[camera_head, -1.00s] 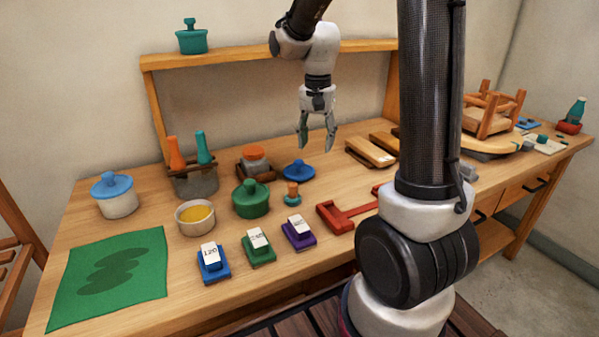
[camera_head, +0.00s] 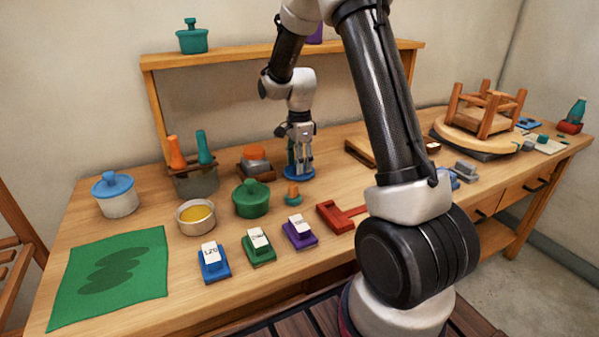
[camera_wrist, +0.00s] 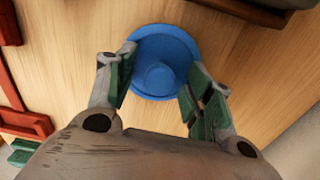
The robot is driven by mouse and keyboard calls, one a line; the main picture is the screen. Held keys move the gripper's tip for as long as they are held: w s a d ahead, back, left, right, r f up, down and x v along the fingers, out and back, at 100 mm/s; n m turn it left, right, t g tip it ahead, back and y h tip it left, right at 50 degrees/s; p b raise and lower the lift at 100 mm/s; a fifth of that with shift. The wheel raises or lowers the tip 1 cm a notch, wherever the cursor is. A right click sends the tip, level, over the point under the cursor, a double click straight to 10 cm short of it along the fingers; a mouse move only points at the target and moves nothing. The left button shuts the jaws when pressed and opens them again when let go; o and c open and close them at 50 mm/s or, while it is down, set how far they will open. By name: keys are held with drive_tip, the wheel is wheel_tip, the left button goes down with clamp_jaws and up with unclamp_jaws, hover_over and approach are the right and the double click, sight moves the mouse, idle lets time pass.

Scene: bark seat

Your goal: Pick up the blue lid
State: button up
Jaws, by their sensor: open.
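The blue lid (camera_head: 291,174) lies flat on the workbench, below the shelf, partly hidden behind my gripper's fingers. In the wrist view the round blue lid (camera_wrist: 164,52) has a raised knob (camera_wrist: 160,77) in its middle. My gripper (camera_head: 299,168) points down over the lid, and its fingers are open. In the wrist view my gripper (camera_wrist: 157,92) has one green-padded finger on each side of the knob. The fingers are apart from the knob; I cannot tell whether the tips touch the lid. Another blue lid (camera_head: 112,184) sits on a white pot at the left.
A green lidded pot (camera_head: 251,199) and a small orange-topped piece (camera_head: 292,193) stand in front of the lid. A block with an orange top (camera_head: 254,160) is to its left. A red bracket (camera_head: 338,215) lies at the front right. The shelf (camera_head: 280,54) rises behind.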

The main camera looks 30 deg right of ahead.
drive_tip(key=shift+f, duration=0.2)
drive_tip(key=c, duration=1)
drive_tip(key=shift+c, duration=0.2)
drive_tip(key=shift+r, duration=0.15)
wheel_tip(320, 180, up, 10)
drive_tip(key=shift+f, duration=0.1)
